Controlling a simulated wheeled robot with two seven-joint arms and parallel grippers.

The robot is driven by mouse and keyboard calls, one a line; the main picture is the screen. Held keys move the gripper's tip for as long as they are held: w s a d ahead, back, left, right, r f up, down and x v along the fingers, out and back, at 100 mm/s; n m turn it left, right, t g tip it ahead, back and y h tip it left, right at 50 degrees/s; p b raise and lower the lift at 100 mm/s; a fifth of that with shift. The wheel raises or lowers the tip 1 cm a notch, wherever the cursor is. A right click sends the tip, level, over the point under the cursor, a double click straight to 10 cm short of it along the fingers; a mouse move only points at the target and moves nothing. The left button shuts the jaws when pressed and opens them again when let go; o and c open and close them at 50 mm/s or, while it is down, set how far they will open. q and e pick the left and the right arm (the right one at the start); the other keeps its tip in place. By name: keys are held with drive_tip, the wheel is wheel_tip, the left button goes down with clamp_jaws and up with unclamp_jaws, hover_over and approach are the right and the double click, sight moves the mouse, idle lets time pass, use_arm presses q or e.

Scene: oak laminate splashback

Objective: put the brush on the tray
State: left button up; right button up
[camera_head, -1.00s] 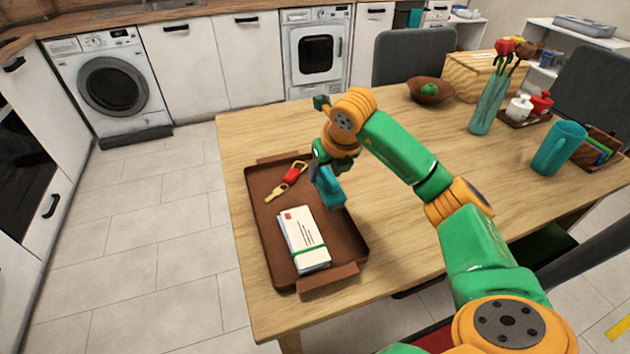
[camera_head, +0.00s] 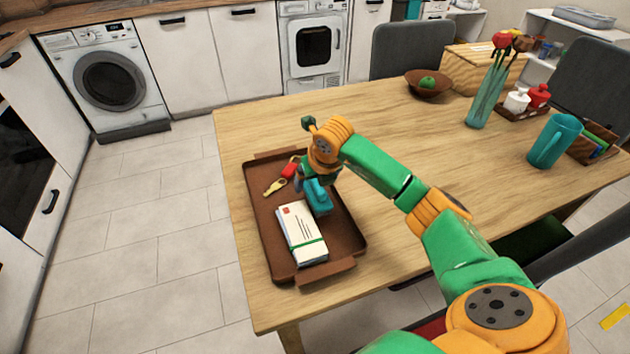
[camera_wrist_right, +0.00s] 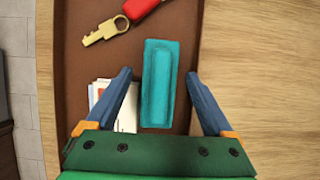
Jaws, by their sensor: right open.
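The brush (camera_head: 319,197), a teal block, appears to lie on the brown tray (camera_head: 262,222), near its right side and beside the letters. In the right wrist view the brush (camera_wrist_right: 160,85) lies lengthwise between the two blue fingers, with a gap on each side. The tray (camera_wrist_right: 75,55) shows beneath it. My right gripper (camera_head: 311,184) is over the tray, pointing down, with its jaws open; in the wrist view (camera_wrist_right: 158,75) its fingers are spread around the brush without touching it. The brush's underside is hidden. My left gripper is not in view.
A bundle of letters (camera_head: 301,235) and keys with a red fob (camera_head: 284,177) are on the tray. A teal vase (camera_head: 486,95), teal mug (camera_head: 553,141) and brown bowl (camera_head: 428,85) stand farther back. The table's middle is clear.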

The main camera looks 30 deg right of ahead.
drive_tip(key=shift+r, duration=0.1)
drive_tip(key=v, duration=1.2)
